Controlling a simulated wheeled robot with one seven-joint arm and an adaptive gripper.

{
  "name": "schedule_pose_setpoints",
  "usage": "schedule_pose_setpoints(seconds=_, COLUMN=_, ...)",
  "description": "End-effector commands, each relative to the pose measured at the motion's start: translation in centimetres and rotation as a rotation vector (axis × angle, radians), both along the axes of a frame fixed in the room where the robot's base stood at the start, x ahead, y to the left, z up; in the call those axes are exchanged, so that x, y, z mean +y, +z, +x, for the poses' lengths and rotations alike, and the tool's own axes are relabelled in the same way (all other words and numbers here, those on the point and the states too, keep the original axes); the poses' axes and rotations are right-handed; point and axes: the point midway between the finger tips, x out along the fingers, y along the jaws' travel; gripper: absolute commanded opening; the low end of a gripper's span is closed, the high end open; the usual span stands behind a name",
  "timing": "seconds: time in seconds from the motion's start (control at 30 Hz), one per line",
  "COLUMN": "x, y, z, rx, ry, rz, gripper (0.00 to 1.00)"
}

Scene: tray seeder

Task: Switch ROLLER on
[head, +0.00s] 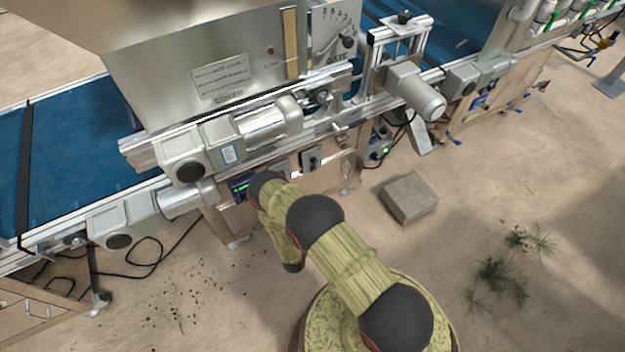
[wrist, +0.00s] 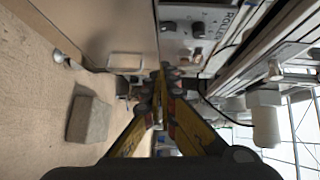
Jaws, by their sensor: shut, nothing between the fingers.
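The grey control panel marked ROLLER (wrist: 226,18) is at the top of the wrist view, seen sideways. It carries a dark round knob (wrist: 198,30) and another small dark control (wrist: 168,26). The positions of these controls are too small to tell. My gripper (wrist: 167,80) is shut and empty, its tips just below the panel in the picture; I cannot tell whether they touch anything. In the head view, a grey panel with a dark switch (head: 311,158) sits on the machine's wooden side, but its label is unreadable. My gripper is hidden behind my arm there.
A lit display (head: 241,188) is near my arm's end. Motors (head: 268,124) and rails jut out above the panels. A grey block (head: 409,197) lies on the sandy floor to the right, also seen in the wrist view (wrist: 88,120). Cables hang below the machine.

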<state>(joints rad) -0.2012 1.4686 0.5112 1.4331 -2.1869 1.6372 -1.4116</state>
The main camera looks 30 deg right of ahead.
Motion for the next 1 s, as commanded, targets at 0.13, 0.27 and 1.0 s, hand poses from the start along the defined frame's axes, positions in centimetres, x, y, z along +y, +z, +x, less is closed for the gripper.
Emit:
schedule_pose_setpoints(seconds=0.13, x=0.0, y=0.2, z=0.1, rx=0.012, ry=0.004, rz=-0.023, gripper=0.0)
schedule_pose_setpoints(seconds=0.27, x=0.0, y=0.2, z=0.1, rx=0.013, ry=0.004, rz=-0.023, gripper=0.0)
schedule_pose_setpoints(seconds=1.0, x=-6.3, y=-0.9, z=6.6, rx=0.011, ry=-0.001, rz=-0.02, gripper=0.0)
